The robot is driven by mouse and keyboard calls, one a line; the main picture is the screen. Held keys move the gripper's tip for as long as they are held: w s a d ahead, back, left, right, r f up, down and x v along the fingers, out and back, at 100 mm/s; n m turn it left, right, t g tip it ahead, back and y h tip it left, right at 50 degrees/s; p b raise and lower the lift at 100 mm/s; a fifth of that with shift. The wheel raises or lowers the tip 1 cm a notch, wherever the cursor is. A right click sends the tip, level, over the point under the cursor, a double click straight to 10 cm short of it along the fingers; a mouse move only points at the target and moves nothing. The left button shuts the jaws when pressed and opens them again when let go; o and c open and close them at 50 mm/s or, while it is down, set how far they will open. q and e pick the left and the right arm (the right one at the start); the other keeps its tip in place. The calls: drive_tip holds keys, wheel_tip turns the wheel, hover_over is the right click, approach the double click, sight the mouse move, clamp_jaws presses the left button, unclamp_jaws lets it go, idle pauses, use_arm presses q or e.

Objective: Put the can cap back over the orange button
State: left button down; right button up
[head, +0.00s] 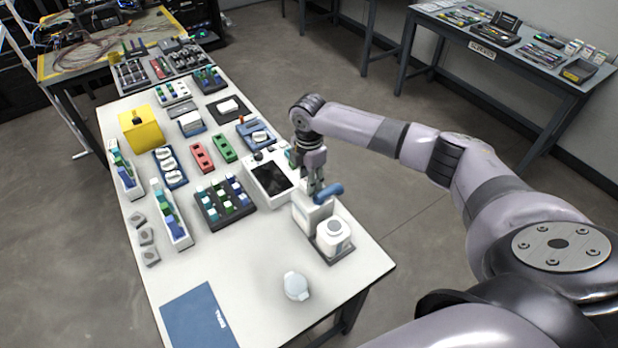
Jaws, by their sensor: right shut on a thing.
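My right gripper (315,184) points down at the right edge of the white table, above a white block (312,216). It is shut on a small blue rounded piece (330,191), which lies tilted at its fingertips. This piece may be the can cap, but the view is too small to be sure. I cannot tell whether it touches the white block below. A white container with a round top (333,232) stands just in front of the block on the same grey tray (334,259). No orange button is visible. My left gripper is not in view.
A dark-screened device (270,177) stands just left of the gripper. A pale round item (296,286) and a blue mat (199,318) lie at the table's near end, with clear surface around. Several racks, a yellow box (141,129) and small parts fill the far half.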

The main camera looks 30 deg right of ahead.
drive_tip(key=shift+f, duration=0.35)
idle(0.5)
drive_tip(key=o, duration=1.2)
drive_tip(key=shift+f, duration=0.1)
drive_tip(key=shift+c, duration=0.2)
wheel_tip(320, 180, up, 4)
drive_tip(key=p, duration=0.4)
drive_tip(key=shift+s, duration=0.1)
wheel_tip(320, 180, up, 2)
drive_tip(key=shift+r+p, duration=0.15)
drive_tip(key=shift+p, duration=0.9)
